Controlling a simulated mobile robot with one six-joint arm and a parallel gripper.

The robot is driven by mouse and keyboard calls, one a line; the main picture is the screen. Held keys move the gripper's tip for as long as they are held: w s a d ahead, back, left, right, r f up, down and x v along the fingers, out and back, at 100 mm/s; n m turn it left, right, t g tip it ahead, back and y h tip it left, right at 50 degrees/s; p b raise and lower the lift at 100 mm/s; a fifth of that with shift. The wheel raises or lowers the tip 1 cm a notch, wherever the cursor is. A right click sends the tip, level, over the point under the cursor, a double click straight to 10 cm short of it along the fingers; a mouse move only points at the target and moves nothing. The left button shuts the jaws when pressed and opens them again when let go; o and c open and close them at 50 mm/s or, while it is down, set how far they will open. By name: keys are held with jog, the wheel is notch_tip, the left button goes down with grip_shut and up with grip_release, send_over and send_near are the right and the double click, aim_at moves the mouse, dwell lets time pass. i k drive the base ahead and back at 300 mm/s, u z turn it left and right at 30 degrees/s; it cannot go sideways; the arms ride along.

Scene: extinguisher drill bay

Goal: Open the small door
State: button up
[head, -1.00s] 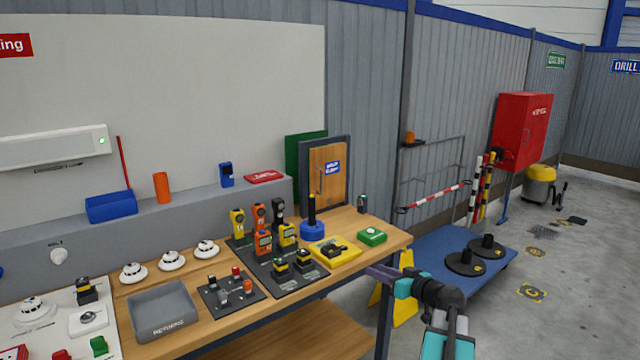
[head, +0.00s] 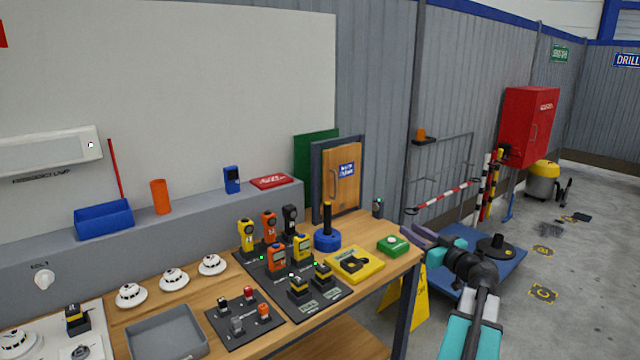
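The small door (head: 345,178) is a wooden panel with a blue label, set in a dark grey frame (head: 318,190) at the back right of the workbench. It looks shut. A thin vertical handle (head: 333,184) is on its left side. My gripper (head: 408,236) is to the right of and nearer than the door, by the bench's right end, apart from the door and its handle. Its fingers point left, toward the bench. They are small and overlap in this view, so their opening is unclear. Nothing is seen in them.
On the bench (head: 220,262), a blue base with a black post (head: 327,238), a yellow block (head: 354,264) and a green box (head: 392,246) stand in front of the door. A small dark device (head: 378,207) stands to its right. A blue platform (head: 505,262) is beyond my arm.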

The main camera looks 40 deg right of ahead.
aim_at(341, 164)
jog(key=i, duration=0.9)
jog(key=z, duration=0.05)
